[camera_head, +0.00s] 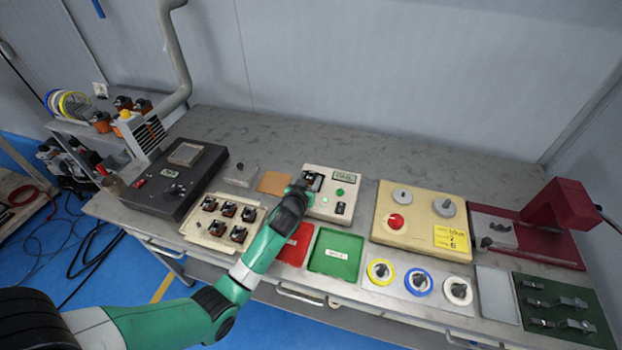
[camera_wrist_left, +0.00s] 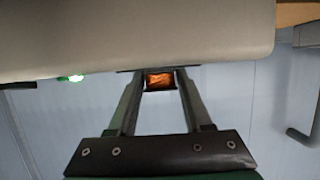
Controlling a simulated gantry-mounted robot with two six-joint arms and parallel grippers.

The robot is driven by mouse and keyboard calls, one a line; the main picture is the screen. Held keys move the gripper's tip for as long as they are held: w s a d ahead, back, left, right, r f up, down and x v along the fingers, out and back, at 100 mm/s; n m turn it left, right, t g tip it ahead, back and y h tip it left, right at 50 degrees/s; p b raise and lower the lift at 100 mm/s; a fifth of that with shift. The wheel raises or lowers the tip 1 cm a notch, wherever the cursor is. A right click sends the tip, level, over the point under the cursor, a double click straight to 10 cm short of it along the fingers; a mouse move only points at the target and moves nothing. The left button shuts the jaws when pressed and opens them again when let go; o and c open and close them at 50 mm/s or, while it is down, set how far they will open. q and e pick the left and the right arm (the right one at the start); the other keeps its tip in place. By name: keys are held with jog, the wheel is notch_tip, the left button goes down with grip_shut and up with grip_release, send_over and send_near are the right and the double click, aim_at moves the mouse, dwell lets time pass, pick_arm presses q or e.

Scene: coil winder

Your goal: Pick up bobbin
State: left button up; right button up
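A copper-wound bobbin (camera_wrist_left: 160,80) shows between the two fingers of my left gripper (camera_wrist_left: 160,88) in the left wrist view. It fills the gap between the fingertips, which look shut on it. In the head view my left gripper (camera_head: 308,182) is over the upper left of the white tester box (camera_head: 330,193) with its small display and green button. The gripper and wrist hide most of the held bobbin there. Several other bobbins (camera_head: 228,209) sit in a cream tray (camera_head: 200,236) left of my arm. My right gripper is not in view.
A red tray (camera_head: 297,243) and a green tray (camera_head: 343,251) lie in front of the tester. A black box (camera_head: 175,178) stands left, a cream box with knobs (camera_head: 420,215) right, and a red press (camera_head: 555,208) far right. The back of the table is clear.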

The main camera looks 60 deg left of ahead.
aim_at(309, 178)
pick_arm(q)
grip_shut()
jog(key=shift+r, duration=0.1)
jog(key=shift+r, duration=0.3)
notch_tip(309, 178, up, 3)
jog(key=shift+f+p, duration=0.15)
jog(key=shift+p, duration=0.75)
jog(key=s+d+r+p, duration=0.8)
jog(key=s+d+r, duration=0.1)
jog(key=d, duration=0.1)
jog(key=shift+s+d+r, duration=0.2)
jog(key=shift+d+r, duration=0.05)
